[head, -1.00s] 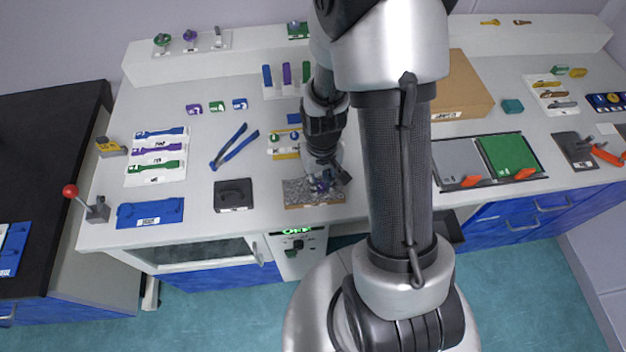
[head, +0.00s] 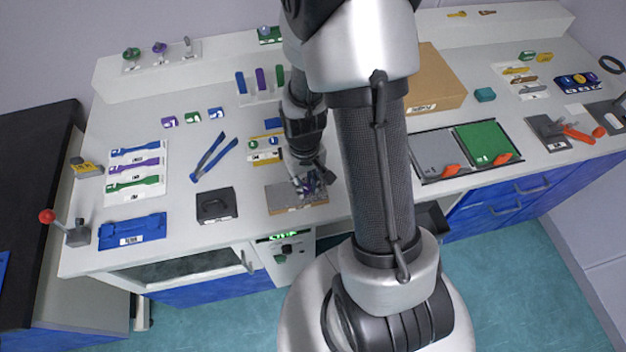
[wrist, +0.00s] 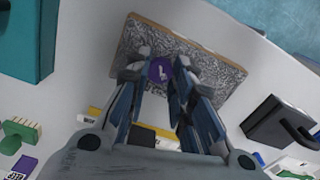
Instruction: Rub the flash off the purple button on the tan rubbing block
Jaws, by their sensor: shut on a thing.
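The tan rubbing block (head: 283,198) lies on the bench near its front edge, with a tan rim and a grey speckled top. It fills the middle of the wrist view (wrist: 205,68). My gripper (head: 310,186) is over the right part of the block in the head view. In the wrist view its fingers (wrist: 160,76) are shut on the round purple button (wrist: 160,71), which bears a white mark. The button appears at or just above the block's top; I cannot tell if it touches. Any flash on its rim is too small to see.
A dark box with a handle (head: 215,205) stands left of the block. Blue tongs (head: 212,158) lie behind that box. A yellow-edged holder (head: 264,148) with small buttons is just behind the block. A cardboard box (head: 437,80) stands at the back right.

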